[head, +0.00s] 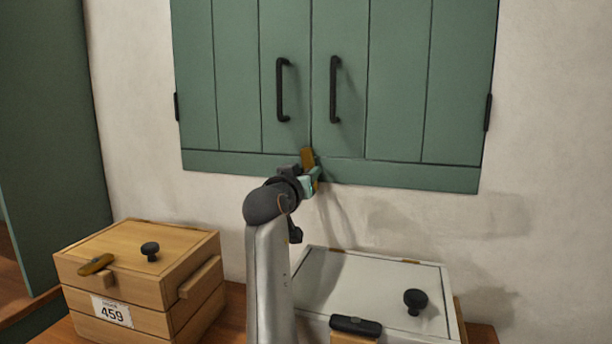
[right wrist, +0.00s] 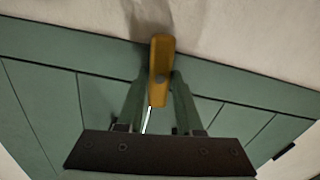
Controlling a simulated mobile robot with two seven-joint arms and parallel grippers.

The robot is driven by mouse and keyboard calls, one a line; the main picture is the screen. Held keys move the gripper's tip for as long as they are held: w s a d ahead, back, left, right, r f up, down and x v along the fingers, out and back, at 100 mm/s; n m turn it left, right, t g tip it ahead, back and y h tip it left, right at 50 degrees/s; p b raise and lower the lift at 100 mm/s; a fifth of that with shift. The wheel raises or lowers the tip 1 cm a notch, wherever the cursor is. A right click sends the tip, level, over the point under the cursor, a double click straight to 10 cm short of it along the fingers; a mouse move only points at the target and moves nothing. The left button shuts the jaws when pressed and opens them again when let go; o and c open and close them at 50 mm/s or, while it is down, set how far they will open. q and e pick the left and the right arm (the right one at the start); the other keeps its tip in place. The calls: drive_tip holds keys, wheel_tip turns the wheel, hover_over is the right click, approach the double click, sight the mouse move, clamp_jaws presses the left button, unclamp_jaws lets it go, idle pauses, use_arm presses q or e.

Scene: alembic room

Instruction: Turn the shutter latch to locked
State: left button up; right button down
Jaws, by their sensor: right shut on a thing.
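The green shutter (head: 340,85) has two leaves, both closed, each with a black handle. The brass-coloured shutter latch (head: 307,158) sits at the bottom edge where the leaves meet and stands close to upright in the head view. My right gripper (head: 314,180) is at the latch, shut on it. In the right wrist view the latch (right wrist: 161,60) stands between the two fingers (right wrist: 157,90), its outer end reaching past them. The fingers hide part of the latch and its pivot. My left gripper is not in view.
A wooden box (head: 140,270) labelled 459, with a black knob and a brass catch, stands at the lower left. A pale-lidded box (head: 375,285) with a black knob stands at the lower right. Bare wall (head: 540,200) lies right of the shutter.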

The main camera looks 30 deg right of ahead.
drive_tip(key=shift+r+m, duration=0.1)
drive_tip(key=shift+m, duration=0.9)
drive_tip(key=c, duration=0.6)
unclamp_jaws()
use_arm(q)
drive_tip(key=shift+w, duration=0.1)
use_arm(e)
drive_tip(key=shift+o, duration=0.2)
